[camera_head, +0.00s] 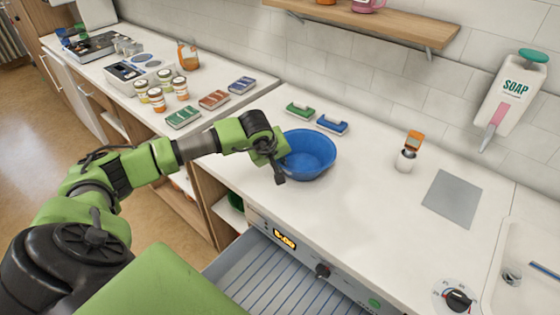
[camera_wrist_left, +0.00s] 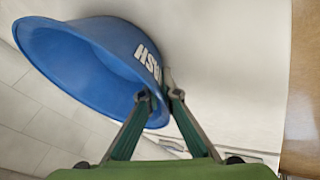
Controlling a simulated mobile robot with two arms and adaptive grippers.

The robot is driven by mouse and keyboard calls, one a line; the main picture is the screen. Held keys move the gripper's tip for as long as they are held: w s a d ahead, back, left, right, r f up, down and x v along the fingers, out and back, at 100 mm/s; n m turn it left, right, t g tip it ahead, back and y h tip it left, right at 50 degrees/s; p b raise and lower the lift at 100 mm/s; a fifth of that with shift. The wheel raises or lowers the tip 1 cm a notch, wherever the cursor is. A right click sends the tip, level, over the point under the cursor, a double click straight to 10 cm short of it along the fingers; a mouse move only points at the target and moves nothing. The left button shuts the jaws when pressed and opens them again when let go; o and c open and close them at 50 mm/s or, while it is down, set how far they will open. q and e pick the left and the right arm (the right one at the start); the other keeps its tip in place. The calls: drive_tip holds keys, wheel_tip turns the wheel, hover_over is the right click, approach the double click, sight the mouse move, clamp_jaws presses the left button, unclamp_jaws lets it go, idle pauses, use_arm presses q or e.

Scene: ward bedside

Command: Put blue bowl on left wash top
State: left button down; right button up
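The blue bowl (camera_head: 312,150) is upright at the left part of the white worktop (camera_head: 385,225), near its left end. I cannot tell whether it touches the surface. My left gripper (camera_head: 281,168) is at the bowl's left rim. In the left wrist view the bowl (camera_wrist_left: 85,62) shows white lettering on its side, and the fingers of my left gripper (camera_wrist_left: 160,97) straddle its wall and close on it. No label marks which part of the worktop is the left wash top. My right gripper is not in view.
Green (camera_head: 300,110) and blue (camera_head: 332,124) packs lie behind the bowl. An orange-topped bottle (camera_head: 406,158), a grey pad (camera_head: 452,198) and a sink (camera_head: 535,245) are to the right. A ribbed drawer (camera_head: 275,285) stands open in front. Jars (camera_head: 157,99) crowd the left counter.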

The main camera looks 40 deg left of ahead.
use_arm(q)
drive_tip(key=shift+f, duration=0.1)
drive_tip(key=c, duration=2.3)
unclamp_jaws()
drive_tip(key=shift+r, duration=0.25)
drive_tip(key=shift+s+r+b, duration=0.2)
drive_tip(key=shift+r+b, duration=0.1)
drive_tip(key=shift+r, duration=0.05)
drive_tip(key=shift+b+v, duration=1.5)
drive_tip(key=shift+v, duration=4.05)
